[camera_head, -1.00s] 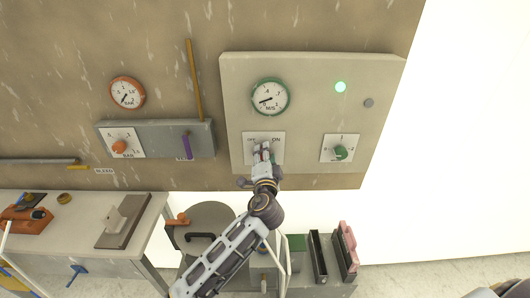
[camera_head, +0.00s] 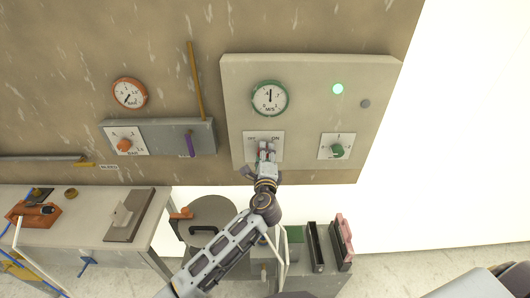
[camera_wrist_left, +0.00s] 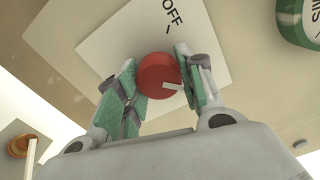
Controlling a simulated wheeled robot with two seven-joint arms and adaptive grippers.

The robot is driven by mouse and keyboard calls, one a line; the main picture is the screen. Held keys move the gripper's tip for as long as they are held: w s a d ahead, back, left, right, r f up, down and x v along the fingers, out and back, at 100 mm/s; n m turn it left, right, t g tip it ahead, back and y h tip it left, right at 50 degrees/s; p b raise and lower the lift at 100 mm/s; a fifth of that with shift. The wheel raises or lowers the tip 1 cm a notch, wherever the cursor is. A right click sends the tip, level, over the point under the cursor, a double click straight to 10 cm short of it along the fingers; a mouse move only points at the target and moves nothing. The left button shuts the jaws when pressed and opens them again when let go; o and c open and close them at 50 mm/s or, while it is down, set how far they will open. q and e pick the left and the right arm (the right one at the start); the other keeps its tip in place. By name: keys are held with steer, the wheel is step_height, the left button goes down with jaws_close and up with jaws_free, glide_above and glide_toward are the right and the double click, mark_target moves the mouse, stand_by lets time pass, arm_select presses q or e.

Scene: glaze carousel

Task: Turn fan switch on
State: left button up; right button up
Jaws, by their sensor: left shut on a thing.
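The fan switch is a round red knob (camera_wrist_left: 157,75) on a white OFF/ON plate (camera_head: 249,151), low on the left of the pale panel. My left gripper (camera_head: 266,150) is at this plate and mostly covers the knob in the head view. In the left wrist view, its green-padded fingers (camera_wrist_left: 159,78) are shut on the red knob, one on each side. The knob's white pointer line is turned away from the OFF mark, toward the right finger. The ON mark is not seen in the wrist view. My right gripper is not in view.
Above the switch is a green-rimmed M/S gauge (camera_head: 270,98), its needle pointing about straight up. A green knob (camera_head: 337,150) sits to the right. An orange BAR knob (camera_head: 124,145) and a purple lever (camera_head: 188,145) are left.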

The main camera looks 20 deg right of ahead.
arm_select(q)
steer(key=shift+r, duration=0.2)
steer(key=o, duration=1)
steer(key=shift+f, duration=0.1)
steer(key=v, duration=1.2)
stand_by(0.4)
